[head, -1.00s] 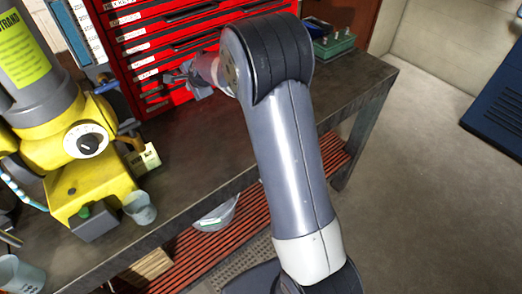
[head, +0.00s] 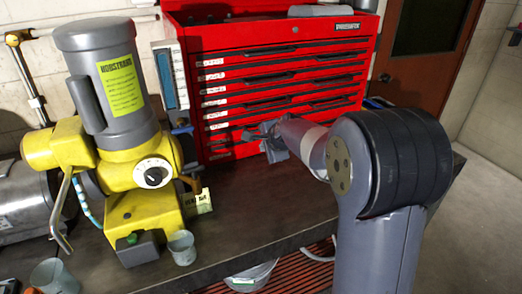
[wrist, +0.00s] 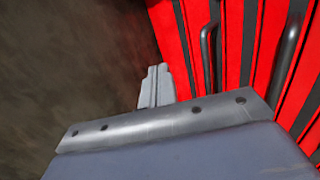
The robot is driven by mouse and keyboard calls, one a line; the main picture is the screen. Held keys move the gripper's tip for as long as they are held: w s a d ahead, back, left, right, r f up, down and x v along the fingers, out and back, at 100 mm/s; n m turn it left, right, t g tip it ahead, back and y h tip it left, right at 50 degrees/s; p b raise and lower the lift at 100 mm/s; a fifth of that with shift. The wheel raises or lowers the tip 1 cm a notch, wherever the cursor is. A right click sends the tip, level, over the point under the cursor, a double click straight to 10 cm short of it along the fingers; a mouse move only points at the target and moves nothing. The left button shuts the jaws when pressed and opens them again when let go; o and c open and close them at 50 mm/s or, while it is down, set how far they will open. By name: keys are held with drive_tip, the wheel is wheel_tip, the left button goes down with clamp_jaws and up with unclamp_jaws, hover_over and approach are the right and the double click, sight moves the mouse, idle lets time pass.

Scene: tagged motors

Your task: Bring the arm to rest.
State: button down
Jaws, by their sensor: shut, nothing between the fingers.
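My arm reaches up from the lower right of the head view and bends at a dark-capped joint. My gripper (head: 270,139) is at the far end of the forearm, in front of the red tool chest (head: 285,68) and above the bench top (head: 275,215). In the wrist view its two grey fingers (wrist: 157,72) lie together, shut with nothing between them. The chest's red drawer fronts and dark handles fill the right of that view. I cannot tell the exact gap between the fingers and the drawers.
A yellow and grey motor-topped machine (head: 140,175) stands on the bench left of my gripper, with a small card (head: 198,202) beside it. A cup (head: 182,247) is near the bench's front edge. A bowl (head: 250,277) sits below. Open floor shows at right.

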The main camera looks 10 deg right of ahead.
drive_tip(key=shift+v, duration=1.95)
